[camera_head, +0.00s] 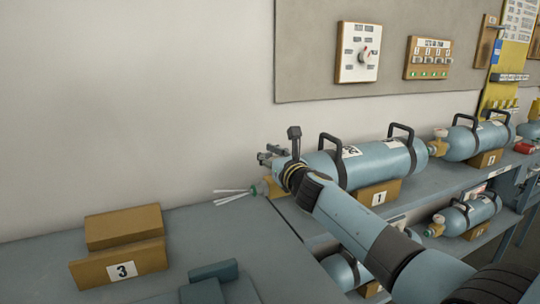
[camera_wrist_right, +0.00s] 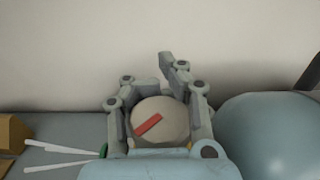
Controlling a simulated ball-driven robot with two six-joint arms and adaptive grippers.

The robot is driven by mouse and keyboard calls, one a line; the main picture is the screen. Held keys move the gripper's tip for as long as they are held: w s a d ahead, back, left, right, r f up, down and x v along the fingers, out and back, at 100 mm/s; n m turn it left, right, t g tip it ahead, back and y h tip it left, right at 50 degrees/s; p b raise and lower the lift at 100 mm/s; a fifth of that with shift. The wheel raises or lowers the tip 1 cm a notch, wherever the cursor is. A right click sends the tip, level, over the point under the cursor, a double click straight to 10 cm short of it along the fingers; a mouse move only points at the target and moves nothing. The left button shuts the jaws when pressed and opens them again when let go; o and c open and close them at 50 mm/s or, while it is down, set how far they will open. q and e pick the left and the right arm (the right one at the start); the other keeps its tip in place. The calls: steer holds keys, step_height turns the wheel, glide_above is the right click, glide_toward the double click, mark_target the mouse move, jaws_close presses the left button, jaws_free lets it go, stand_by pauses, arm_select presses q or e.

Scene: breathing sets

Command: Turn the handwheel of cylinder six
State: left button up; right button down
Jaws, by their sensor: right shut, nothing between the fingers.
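A blue-grey cylinder (camera_head: 345,167) with black handles lies on the bench, its brass valve end (camera_head: 272,187) to the left. Its white label is too small to read for certain. It also shows at the right of the right wrist view (camera_wrist_right: 270,130). A round cream handwheel (camera_wrist_right: 172,115) with a red bar shows in the right wrist view, framed by my right gripper's finger links. My right gripper (camera_head: 277,152) is at the valve end, shut with nothing held. Whether it touches the handwheel cannot be told. My left gripper is out of view.
A wooden cradle marked 3 (camera_head: 120,268) stands empty at left. More cylinders (camera_head: 475,139) lie right and on a lower shelf. White hoses (camera_head: 233,193) stick out left of the valve. A dial panel (camera_head: 359,52) hangs on the wall.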

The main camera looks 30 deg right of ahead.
steer(key=shift+s+a+f+n+y+p, duration=0.15)
steer(key=shift+n+y+p, duration=0.1)
steer(key=shift+y, duration=0.15)
steer(key=shift+w+f+n+y+p, duration=0.15)
steer(key=shift+n+y, duration=0.1)
steer(key=shift+y, duration=0.15)
steer(key=shift+s+a+f+n+g+y+b, duration=0.15)
steer(key=shift+a+n+g+y+b, duration=0.35)
steer(key=shift+n+y+b, duration=0.85)
steer(key=shift+s+a+r+n+g+y+b, duration=0.15)
steer(key=shift+a+n+g+y+b, duration=0.45)
steer(key=shift+y, duration=1.3)
steer(key=shift+s+f+n+g+y+b, duration=0.15)
steer(key=shift+n+g+y+b, duration=0.55)
steer(key=shift+n+y, duration=0.85)
steer(key=c, duration=2)
jaws_free()
steer(key=shift+c, duration=0.2)
steer(key=o, duration=0.7)
steer(key=shift+s+r, duration=0.15)
steer(key=shift+r, duration=0.15)
steer(key=o, duration=0.3)
steer(key=shift+o, duration=0.2)
steer(key=shift+d+r, duration=0.1)
